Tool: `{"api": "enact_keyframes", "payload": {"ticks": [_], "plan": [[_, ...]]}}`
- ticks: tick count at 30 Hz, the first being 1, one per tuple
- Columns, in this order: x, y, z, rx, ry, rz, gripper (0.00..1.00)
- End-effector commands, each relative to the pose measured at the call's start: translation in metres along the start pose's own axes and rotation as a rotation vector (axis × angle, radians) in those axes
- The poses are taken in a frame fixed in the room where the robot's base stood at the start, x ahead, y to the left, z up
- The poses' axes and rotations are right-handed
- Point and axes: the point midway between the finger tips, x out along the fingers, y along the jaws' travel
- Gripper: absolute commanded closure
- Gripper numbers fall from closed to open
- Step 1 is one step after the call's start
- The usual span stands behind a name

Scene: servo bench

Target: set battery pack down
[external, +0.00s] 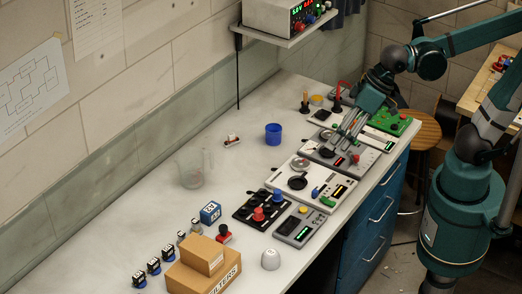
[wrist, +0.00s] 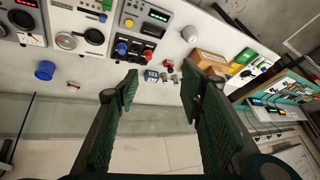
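The blue box with white labels (external: 210,212), which looks like the battery pack, sits on the bench behind the cardboard boxes. It also shows small in the wrist view (wrist: 151,76), seen between my fingers but well beyond them. My gripper (external: 345,138) is above the grey panel (external: 368,157) at the right part of the bench, well apart from the blue box. In the wrist view my two green-padded fingers (wrist: 160,85) are wide apart with nothing between them.
Cardboard boxes (external: 205,268), a black switch board (external: 250,212) and a grey meter (external: 299,228) surround the blue box's area. A clear beaker (external: 191,170) and a blue cup (external: 273,134) stand farther back. The bench's left middle is mostly free.

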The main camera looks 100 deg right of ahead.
Motion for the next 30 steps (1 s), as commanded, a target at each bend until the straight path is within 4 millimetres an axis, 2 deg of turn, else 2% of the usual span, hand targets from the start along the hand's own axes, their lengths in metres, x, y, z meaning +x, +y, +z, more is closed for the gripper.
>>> {"api": "enact_keyframes", "payload": {"ticks": [1, 9, 15, 30], "plan": [[-0.002, 0.002, 0.01, -0.037, 0.008, -0.005, 0.61], [-0.01, 0.011, 0.047, -0.245, 0.061, -0.025, 0.61], [-0.012, 0.016, 0.066, -0.352, 0.09, -0.031, 0.61], [-0.012, 0.017, 0.072, -0.394, 0.101, -0.033, 0.61]]}}
